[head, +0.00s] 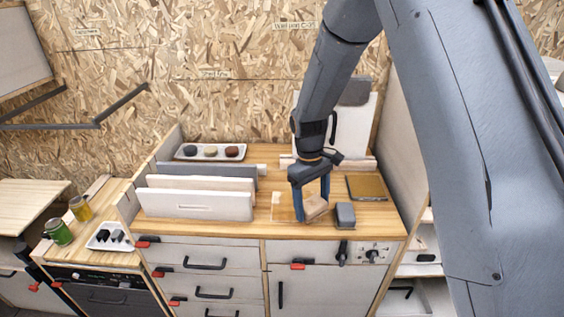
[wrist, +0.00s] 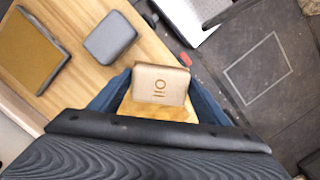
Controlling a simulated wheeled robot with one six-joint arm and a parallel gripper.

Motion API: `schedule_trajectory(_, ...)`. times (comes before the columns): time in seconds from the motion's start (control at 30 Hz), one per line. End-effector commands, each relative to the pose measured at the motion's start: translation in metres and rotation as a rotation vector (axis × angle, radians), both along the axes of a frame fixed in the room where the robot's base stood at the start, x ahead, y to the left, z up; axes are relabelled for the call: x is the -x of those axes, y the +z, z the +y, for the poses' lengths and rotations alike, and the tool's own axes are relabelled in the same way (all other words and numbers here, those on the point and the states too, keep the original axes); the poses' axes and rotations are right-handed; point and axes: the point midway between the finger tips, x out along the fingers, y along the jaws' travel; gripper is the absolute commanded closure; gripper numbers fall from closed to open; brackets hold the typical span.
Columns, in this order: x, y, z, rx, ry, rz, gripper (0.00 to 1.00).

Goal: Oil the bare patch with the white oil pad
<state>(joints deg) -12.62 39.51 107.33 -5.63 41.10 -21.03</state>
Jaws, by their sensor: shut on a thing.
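The bare patch seems to be the paler square (head: 282,208) on the counter, directly left of and partly under the pad. In the wrist view a strip of orange-tan wood (wrist: 158,111) shows just below the pad. I cannot tell whether the pad touches the wood.
A grey block (head: 345,215) stands right of my gripper, near the front edge. A brown-yellow board with a dark rim (head: 367,187) lies behind it. White upright panels (head: 196,204) stand to the left. A tray with three round pads (head: 210,151) sits at the back.

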Motion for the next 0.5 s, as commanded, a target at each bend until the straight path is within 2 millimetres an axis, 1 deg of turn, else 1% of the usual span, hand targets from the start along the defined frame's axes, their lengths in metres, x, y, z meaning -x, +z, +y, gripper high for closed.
schedule_trajectory(0.03, 0.0, 0.008, 0.0, 0.0, -0.001, -0.001, 0.48)
schedule_trajectory(0.2, -0.001, 0.022, -0.001, 0.0, -0.002, -0.002, 0.48)
schedule_trajectory(0.4, -0.001, 0.034, -0.001, 0.0, -0.002, -0.001, 0.48)
schedule_trajectory(0.5, -0.001, 0.036, -0.001, 0.0, -0.002, -0.001, 0.48)
